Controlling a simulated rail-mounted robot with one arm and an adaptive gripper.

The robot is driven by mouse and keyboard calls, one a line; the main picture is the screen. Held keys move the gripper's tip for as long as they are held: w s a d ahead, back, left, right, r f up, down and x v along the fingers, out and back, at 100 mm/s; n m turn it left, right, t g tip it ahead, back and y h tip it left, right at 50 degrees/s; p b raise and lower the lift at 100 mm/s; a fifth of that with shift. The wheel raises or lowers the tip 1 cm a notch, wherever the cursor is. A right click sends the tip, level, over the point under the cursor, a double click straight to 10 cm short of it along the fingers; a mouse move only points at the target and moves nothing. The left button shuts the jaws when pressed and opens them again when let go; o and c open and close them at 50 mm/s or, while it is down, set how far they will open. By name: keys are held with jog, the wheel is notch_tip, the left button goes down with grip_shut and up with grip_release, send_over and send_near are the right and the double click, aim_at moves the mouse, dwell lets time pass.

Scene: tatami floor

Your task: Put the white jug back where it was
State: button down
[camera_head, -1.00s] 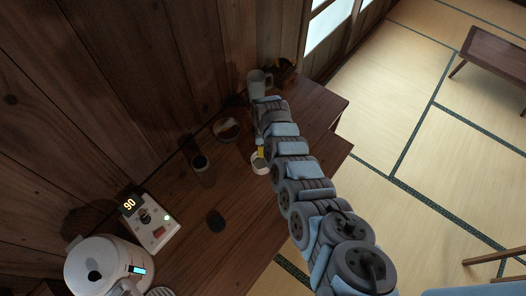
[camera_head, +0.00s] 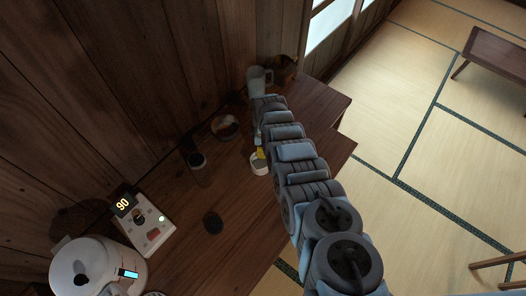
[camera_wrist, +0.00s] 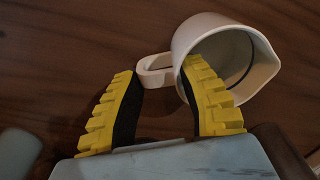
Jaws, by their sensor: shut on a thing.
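The white jug (camera_head: 258,168) is below the end of my arm over the dark wooden counter in the head view. In the wrist view the jug (camera_wrist: 262,75) shows its open rim, a spout at the right and its handle at the left. My gripper (camera_wrist: 160,68) has its yellow-toothed fingers on either side of the handle, the right one overlapping the jug's wall. It is shut on the jug. The yellow of the gripper (camera_head: 260,154) also shows in the head view, just above the jug. Whether the jug's base touches the counter is hidden.
A pale mug (camera_head: 258,80) and a brown pot (camera_head: 284,68) stand at the counter's far end.

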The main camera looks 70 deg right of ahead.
jog(key=shift+f, duration=0.1)
jog(key=c, duration=0.7)
grip_release()
notch_tip(320, 180, up, 7)
jog(key=p, duration=0.4)
jog(key=shift+f, duration=0.1)
jog(key=shift+d+r, duration=0.1)
jog(key=shift+r, duration=2.6)
